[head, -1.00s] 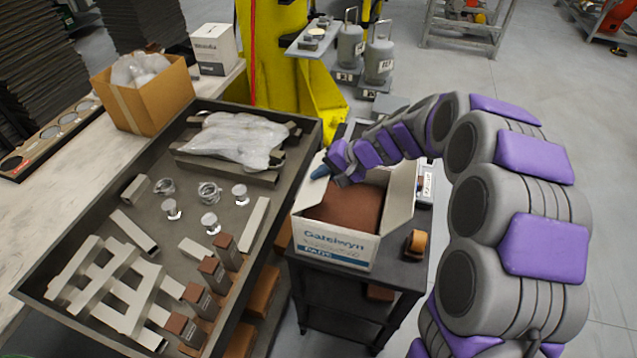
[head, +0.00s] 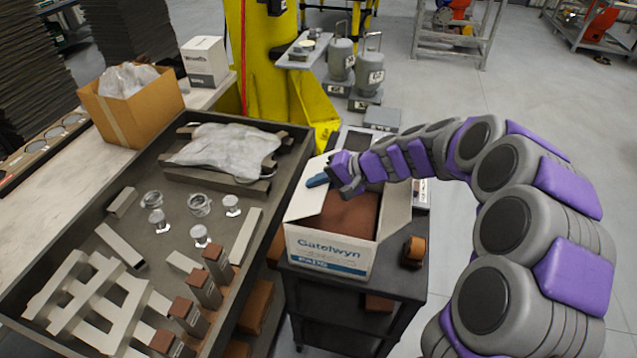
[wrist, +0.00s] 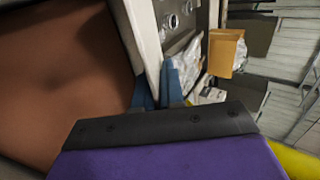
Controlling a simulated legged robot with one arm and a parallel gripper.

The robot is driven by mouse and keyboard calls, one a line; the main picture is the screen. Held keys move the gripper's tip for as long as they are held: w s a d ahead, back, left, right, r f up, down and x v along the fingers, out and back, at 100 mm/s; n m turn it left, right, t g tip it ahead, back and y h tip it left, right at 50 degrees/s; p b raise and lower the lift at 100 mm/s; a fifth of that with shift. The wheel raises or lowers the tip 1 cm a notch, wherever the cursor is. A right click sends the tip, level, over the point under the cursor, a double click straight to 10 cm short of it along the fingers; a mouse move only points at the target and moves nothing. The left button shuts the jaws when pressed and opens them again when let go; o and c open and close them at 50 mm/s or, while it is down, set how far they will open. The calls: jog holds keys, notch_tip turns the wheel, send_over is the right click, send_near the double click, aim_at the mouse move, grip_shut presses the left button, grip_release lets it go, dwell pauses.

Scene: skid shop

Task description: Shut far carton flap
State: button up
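The white open carton (head: 328,258) stands on a dark cart in the head view, with brown contents (head: 352,215) inside. Its left flap (head: 307,204) and right flap (head: 396,207) stand out from the opening. The far flap cannot be made out behind my gripper and arm. My gripper (head: 318,180) is at the carton's far left corner, its blue fingertips by the top of the left flap. In the wrist view the two blue fingers (wrist: 158,90) have a narrow gap, and a white carton panel (wrist: 145,40) runs up to them. I cannot tell whether they grip it.
A dark tray table (head: 105,215) with metal parts and a wrapped bundle (head: 222,148) is left of the cart. A yellow post (head: 262,70) stands behind. Open floor is at the right.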

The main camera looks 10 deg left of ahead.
jog(key=o, duration=0.4)
jog(key=shift+a, duration=0.1)
jog(key=shift+c, duration=0.2)
jog(key=p+v, duration=0.3)
jog(key=v, duration=1.4)
jog(key=shift+d, duration=0.2)
jog(key=shift+w, duration=0.15)
jog(key=shift+c, duration=0.2)
